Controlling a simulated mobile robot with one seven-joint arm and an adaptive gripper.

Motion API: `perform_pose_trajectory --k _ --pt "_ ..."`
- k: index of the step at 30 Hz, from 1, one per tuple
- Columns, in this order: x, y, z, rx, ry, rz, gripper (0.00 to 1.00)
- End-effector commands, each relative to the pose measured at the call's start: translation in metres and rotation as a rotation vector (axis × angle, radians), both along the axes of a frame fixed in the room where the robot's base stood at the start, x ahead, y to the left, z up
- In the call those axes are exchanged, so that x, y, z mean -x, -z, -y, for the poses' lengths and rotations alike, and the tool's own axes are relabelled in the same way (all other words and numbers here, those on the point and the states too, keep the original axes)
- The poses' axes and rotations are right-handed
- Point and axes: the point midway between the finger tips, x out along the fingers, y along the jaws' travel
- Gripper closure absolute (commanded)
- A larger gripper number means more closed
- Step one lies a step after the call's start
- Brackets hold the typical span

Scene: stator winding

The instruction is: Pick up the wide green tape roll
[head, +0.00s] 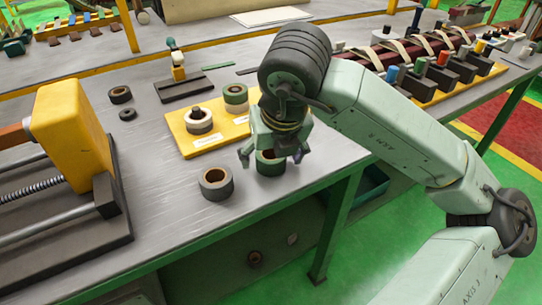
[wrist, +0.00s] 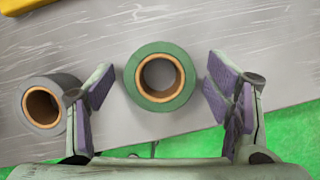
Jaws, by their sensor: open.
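The wide green tape roll (wrist: 160,104) lies flat on the grey table, its brown core facing up. It sits near the table's front edge. In the head view the green roll (head: 270,166) is partly hidden under my gripper (head: 271,157). My gripper (wrist: 160,95) is open, pointing down, with one finger on each side of the roll and a gap to it on both sides. In the wrist view the roll is a little nearer the left finger. Nothing is held.
A dark grey tape roll (head: 216,184) stands to the left, close to the left finger in the wrist view. A yellow board (head: 183,144) behind carries stacked rolls. A yellow-ended machine (head: 70,130) is at the left. The table's front edge is close.

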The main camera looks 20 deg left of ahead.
Motion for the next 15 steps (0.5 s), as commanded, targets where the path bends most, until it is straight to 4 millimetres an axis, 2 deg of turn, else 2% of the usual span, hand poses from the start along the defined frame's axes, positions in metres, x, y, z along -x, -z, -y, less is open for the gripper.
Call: perform_pose_trajectory --k 4,15 --pt "0.0 -0.0001 0.0 0.0 0.0 0.0 0.28" --pt "0.0001 -0.0004 0.0002 0.0 0.0 0.0 0.53"
